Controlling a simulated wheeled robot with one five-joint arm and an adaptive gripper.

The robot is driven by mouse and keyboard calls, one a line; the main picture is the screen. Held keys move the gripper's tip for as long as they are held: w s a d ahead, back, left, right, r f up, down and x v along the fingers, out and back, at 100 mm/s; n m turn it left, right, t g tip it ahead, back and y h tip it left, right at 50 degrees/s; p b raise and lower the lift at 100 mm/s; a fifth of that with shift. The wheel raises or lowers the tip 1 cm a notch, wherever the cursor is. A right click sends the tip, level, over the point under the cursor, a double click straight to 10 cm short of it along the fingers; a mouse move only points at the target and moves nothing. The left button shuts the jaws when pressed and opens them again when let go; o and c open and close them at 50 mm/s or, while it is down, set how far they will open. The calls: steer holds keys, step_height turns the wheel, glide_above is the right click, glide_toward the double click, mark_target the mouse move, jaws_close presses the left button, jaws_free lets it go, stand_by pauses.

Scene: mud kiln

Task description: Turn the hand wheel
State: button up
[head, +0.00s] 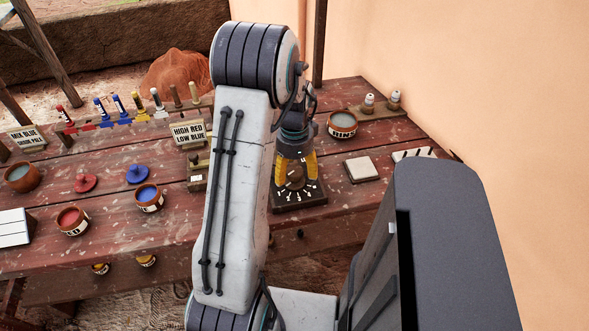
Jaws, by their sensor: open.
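My gripper (296,182) points down over a dark square base (312,201) with white dial marks, on the right half of the red table. Its two yellow fingers are apart. A brown round part, which looks like the hand wheel (295,174), shows between them. The fingers stand on either side of it; I cannot tell whether they touch it. My arm hides the area just left of the base.
On the red plank table (120,214) stand a MIX bowl (342,124), a white tile (361,169), a red pot (72,221), a blue pot (149,197) and a sign (189,133). A plaster wall (460,80) rises at right. Free tabletop lies right of the base.

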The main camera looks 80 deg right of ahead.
steer(key=shift+o, duration=0.2)
steer(key=c, duration=1.2)
steer(key=shift+n, duration=0.3)
steer(key=n+b, duration=0.1)
steer(key=n, duration=0.4)
steer(key=shift+n+b, duration=0.3)
steer(key=shift+b, duration=0.05)
steer(key=n+b, duration=0.1)
steer(key=n, duration=0.5)
steer(key=shift+a+f, duration=0.1)
steer(key=n+b, duration=0.1)
steer(key=n, duration=0.5)
steer(key=shift+n, duration=0.4)
steer(key=n, duration=0.5)
steer(key=shift+n, duration=0.4)
